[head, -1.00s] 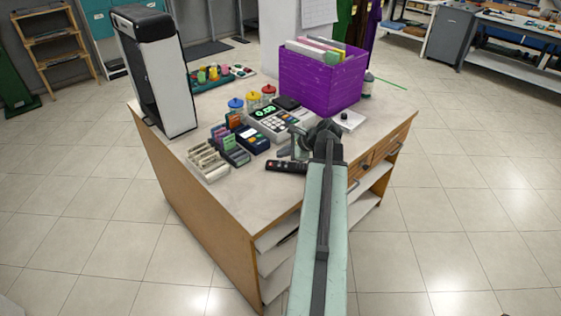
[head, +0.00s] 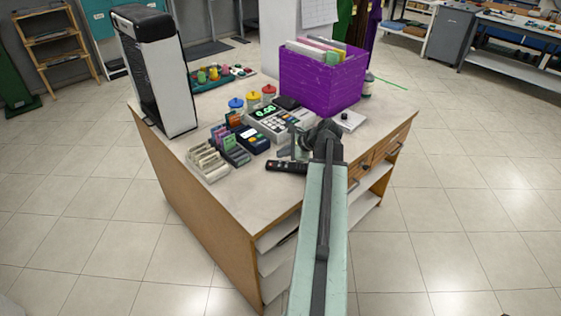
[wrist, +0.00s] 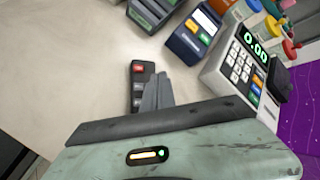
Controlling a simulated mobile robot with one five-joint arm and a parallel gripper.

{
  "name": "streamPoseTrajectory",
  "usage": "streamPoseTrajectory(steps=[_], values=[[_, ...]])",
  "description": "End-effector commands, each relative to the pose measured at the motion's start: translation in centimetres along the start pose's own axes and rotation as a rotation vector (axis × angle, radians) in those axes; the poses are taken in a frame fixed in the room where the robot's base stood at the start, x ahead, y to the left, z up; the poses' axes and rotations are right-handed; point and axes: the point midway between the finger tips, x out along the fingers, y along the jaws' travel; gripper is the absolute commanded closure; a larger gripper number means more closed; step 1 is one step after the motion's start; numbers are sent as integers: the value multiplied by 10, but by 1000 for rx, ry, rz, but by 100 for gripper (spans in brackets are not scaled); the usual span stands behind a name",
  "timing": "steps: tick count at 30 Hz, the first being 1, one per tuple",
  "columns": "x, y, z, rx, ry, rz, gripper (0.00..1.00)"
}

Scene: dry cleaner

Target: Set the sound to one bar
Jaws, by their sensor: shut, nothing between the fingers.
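A dark remote control (head: 285,166) lies on the counter near its front edge. In the wrist view the remote (wrist: 138,84) shows a red button at its far end and dark buttons below. My gripper (head: 287,153) is close over the remote. In the wrist view its shut, empty fingers (wrist: 158,84) point along the remote's right side and hide part of it. I cannot tell whether they touch it. No sound bars can be made out in either view.
Behind the remote stand a card terminal (head: 252,139), a cash register (head: 278,121) reading 0.00 and card racks (head: 207,161). A purple bin (head: 321,82) stands at the back right, a tall black-and-white unit (head: 170,78) at the left. The counter's front left is clear.

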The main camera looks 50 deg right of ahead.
Motion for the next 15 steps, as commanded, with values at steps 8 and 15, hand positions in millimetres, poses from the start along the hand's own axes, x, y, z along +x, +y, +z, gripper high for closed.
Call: streamPoseTrajectory(steps=[8, 15], values=[[4, 3, -3, 0, 0, 0, 100], [6, 4, -4, 0, 0, 0, 100]])
